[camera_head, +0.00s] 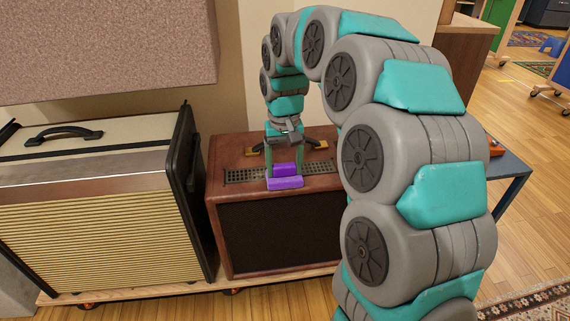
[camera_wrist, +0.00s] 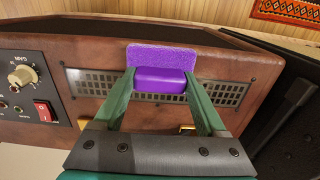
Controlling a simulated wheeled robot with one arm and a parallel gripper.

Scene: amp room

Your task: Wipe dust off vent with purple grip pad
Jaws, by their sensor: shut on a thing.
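The purple grip pad (camera_head: 285,183) is at the vent on top of the brown amplifier. It also shows in the wrist view (camera_wrist: 161,79), with a smooth grip and a fuzzy pad face. My gripper (camera_head: 284,165) points down and is shut on its grip; both green fingers show in the wrist view (camera_wrist: 161,86). The vent (camera_head: 243,175) is a dark perforated grille strip in the amplifier top. It extends to both sides of the pad, and the pad and fingers hide its middle. I cannot tell whether the pad touches it. No dust is clearly visible.
The brown amplifier (camera_head: 222,203) has a handle (camera_head: 318,144) behind the vent and a control panel with knobs and a red switch (camera_wrist: 44,113). A larger cream amplifier (camera_head: 95,190) stands close at left. A pinkish speckled block (camera_head: 105,40) overhangs the upper left.

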